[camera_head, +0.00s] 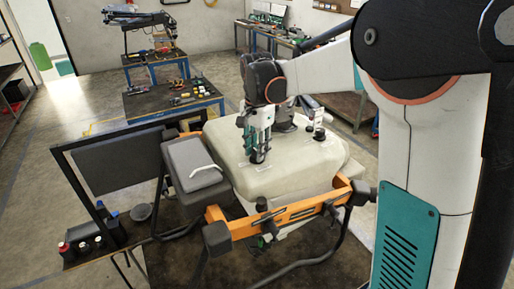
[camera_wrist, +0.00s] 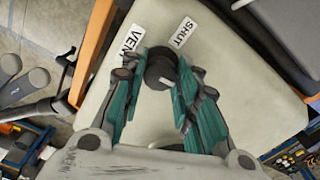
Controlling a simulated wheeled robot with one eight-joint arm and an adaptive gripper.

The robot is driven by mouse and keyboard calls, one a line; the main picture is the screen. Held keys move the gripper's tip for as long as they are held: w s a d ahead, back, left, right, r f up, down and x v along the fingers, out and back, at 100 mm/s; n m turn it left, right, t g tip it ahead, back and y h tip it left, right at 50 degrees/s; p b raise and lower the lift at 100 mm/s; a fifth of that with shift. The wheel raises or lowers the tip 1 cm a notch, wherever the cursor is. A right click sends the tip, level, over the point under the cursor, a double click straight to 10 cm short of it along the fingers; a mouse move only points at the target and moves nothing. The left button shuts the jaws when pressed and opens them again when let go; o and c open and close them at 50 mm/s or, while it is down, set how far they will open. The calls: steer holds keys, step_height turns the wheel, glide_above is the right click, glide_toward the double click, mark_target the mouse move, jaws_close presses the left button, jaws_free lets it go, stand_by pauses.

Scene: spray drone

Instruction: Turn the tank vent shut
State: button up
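The tank (camera_head: 300,175) is a large pale cream block in an orange and black frame. The tank vent is a round black knob (camera_wrist: 161,68) on its top. It also shows in the head view (camera_head: 257,156), directly below my gripper. White labels reading VENT (camera_wrist: 131,39) and SHUT (camera_wrist: 182,33) lie on the tank beyond the knob. My gripper (camera_wrist: 162,66) points down at the tank top, with one teal finger on each side of the knob. Both fingertips appear to touch its sides.
Another dark cap (camera_head: 319,134) stands on the tank to the right of my gripper. A grey box (camera_head: 190,164) sits left of the tank. The orange frame bar (camera_head: 285,215) runs along the tank's near side. A workbench (camera_head: 172,103) with small items stands behind.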

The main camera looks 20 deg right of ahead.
steer(key=shift+n, duration=0.3)
steer(key=n+b, duration=0.2)
steer(key=n, duration=0.1)
steer(key=shift+f, duration=0.1)
steer(key=n+b, duration=0.2)
steer(key=n, duration=0.2)
steer(key=n+b, duration=0.1)
steer(key=n, duration=0.3)
steer(key=shift+n, duration=0.3)
steer(key=shift+n+b, duration=0.7)
steer(key=shift+n, duration=1.1)
steer(key=o, duration=1.1)
steer(key=shift+c, duration=0.2)
